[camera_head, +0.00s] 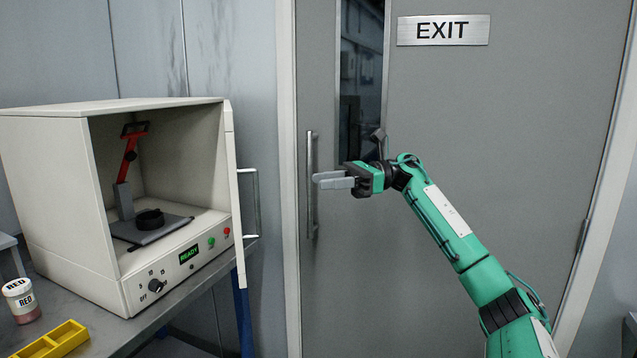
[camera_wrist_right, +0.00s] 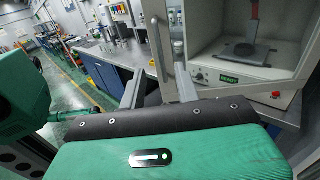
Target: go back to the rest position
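My right gripper (camera_head: 322,180) is held in mid-air in front of the grey exit door, its fingers pointing left. The two fingers are apart with nothing between them; in the right wrist view the open fingers (camera_wrist_right: 158,92) also show a gap. The white machine cabinet (camera_head: 60,190) stands at the left of the head view, with its door (camera_head: 235,190) swung open. Inside are a red-topped post (camera_head: 128,165) and a black round part (camera_head: 150,219) on a grey plate. My left gripper is not in view.
A grey workbench (camera_head: 190,308) carries the cabinet, a jar marked RED (camera_head: 21,300) and a yellow tray (camera_head: 58,340). The open cabinet door's handle (camera_head: 256,200) sticks out towards the right gripper, apart from it. The exit door's handle (camera_head: 311,185) is behind the gripper.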

